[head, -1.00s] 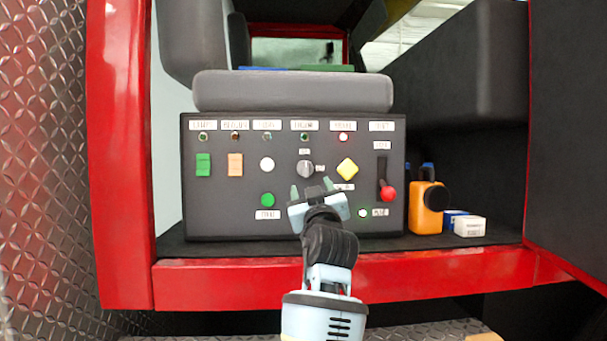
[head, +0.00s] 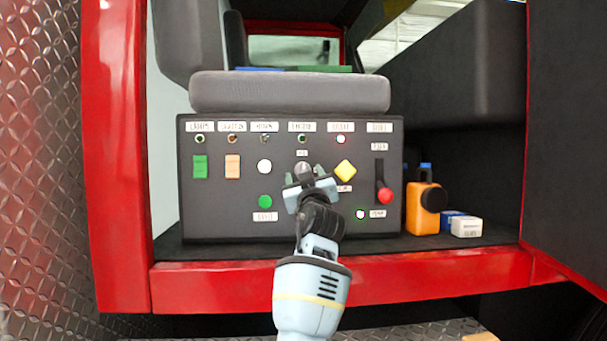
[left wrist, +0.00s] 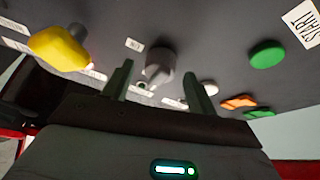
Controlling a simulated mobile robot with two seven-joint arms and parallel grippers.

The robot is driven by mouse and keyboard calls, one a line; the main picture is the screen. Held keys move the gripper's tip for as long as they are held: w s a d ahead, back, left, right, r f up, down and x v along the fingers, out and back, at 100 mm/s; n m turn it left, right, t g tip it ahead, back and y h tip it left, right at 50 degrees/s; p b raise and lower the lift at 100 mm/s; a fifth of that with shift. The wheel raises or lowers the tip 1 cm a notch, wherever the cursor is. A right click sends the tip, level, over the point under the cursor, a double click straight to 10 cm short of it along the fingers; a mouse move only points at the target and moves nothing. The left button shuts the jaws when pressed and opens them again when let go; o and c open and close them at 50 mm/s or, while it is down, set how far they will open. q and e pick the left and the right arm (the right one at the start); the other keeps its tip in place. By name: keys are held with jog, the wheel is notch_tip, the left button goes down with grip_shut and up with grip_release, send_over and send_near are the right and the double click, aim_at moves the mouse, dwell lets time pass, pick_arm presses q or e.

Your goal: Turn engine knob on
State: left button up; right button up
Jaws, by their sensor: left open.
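The engine knob (head: 303,168) is a grey rotary knob on the dark control panel (head: 220,215), under the engine label. In the left wrist view the knob (left wrist: 160,64) sits between and beyond the fingertips. My left gripper (head: 305,177) is open just in front of the knob, and its fingers (left wrist: 158,85) stand on either side of it. I cannot tell whether they touch it. In the head view the gripper covers the lower part of the knob. My right gripper is not in view.
A red-tipped lever (head: 384,195) is further right. An orange bottle (head: 424,207) and a small white box (head: 466,227) stand beside the panel.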

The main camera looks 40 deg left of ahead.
pick_arm(q)
jog(key=shift+w+a+r, duration=0.15)
jog(key=shift+w+a, duration=0.1)
jog(key=shift+a, duration=0.15)
